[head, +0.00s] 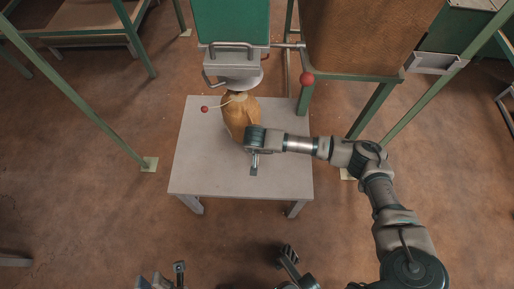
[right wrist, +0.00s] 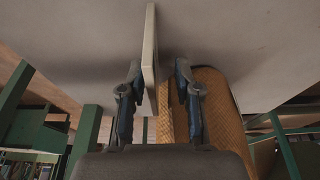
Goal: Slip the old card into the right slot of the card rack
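A pale, thin plate, which looks like the old card (right wrist: 150,45), stands edge-on between the fingers of my right gripper (right wrist: 158,75) in the right wrist view. It lies close to the left-hand finger; the contact at the other finger is unclear. The fingers are partly closed, and no other support for the plate shows. In the head view the right gripper (head: 254,166) is over the table, just in front of a brown sack. My left gripper (head: 234,262) is at the bottom edge, fingers spread, empty. I cannot make out the rack's slots; a pale box on the right frame may be the rack.
The grey table (head: 205,170) has bare room left and right of the sack (head: 240,115). The sack stands under a metal spout (head: 232,72). Green posts (head: 375,108) flank the table, and the pale box (head: 430,63) is at upper right.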

